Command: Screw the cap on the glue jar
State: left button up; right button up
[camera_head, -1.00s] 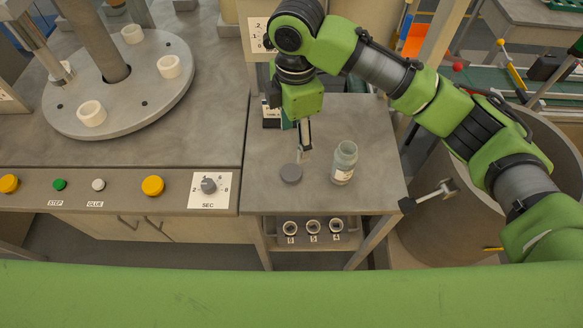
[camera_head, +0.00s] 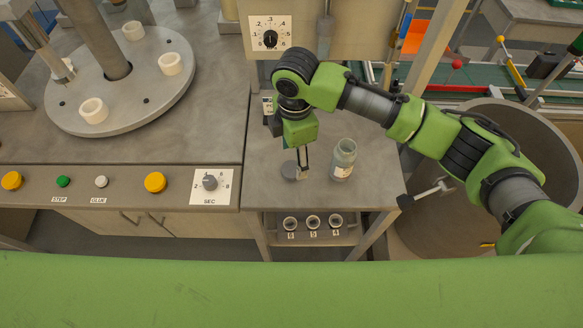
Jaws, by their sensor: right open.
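The glue jar (camera_head: 343,160) is a clear, pale jar with a white label and an open top. It stands upright on the grey side table (camera_head: 372,190). The cap (camera_head: 290,171) is a dark grey disc lying on the table to the left of the jar. My right gripper (camera_head: 302,168) points down beside the cap, its fingertips at or just above the cap's right edge. It is open; whether a finger touches the cap cannot be told. My left gripper is not in view.
A round plate with white cups (camera_head: 172,64) is at the left. Buttons and a SEC dial (camera_head: 210,183) line the bench front. Several small cups (camera_head: 313,222) sit in a rack below the table. A large grey drum (camera_head: 520,130) stands at the right.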

aim_at(292, 169)
jog(key=shift+f, duration=0.25)
jog(key=f, duration=0.1)
jog(key=f+p, duration=0.1)
jog(key=f, duration=0.1)
jog(key=shift+w+a+f+p, duration=0.1)
jog(key=shift+a+f+p, duration=0.2)
jog(key=shift+p, duration=0.1)
jog(key=shift+f, duration=0.55)
jog(key=c, duration=0.8)
